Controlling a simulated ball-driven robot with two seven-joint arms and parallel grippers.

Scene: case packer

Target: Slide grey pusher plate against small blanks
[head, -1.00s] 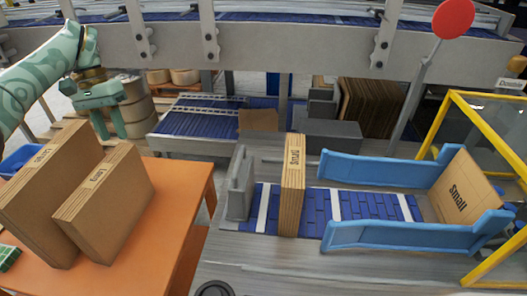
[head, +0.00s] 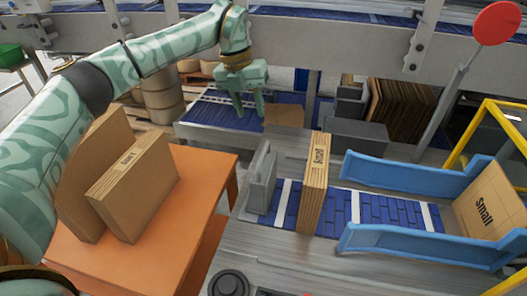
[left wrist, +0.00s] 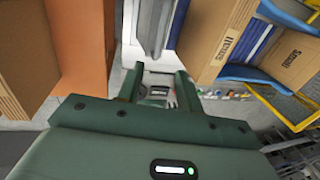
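The grey pusher plate (head: 262,182) stands upright at the left end of the blue belt (head: 350,208). To its right the small blanks (head: 314,185) stand on edge as a brown stack, with a gap of belt between them. My left gripper (head: 250,110) is open and empty, above and behind the plate. In the left wrist view its two fingers (left wrist: 158,90) are apart with nothing between them. The plate shows ahead of them there (left wrist: 155,28), with the small blanks (left wrist: 222,42) to its right. My right gripper is in neither view.
Blue side rails (head: 415,175) flank the belt, and a cardboard panel marked Small (head: 485,205) stands at its right end. An orange table (head: 200,165) at left carries larger brown blanks (head: 138,195). A yellow frame (head: 465,130) stands at right.

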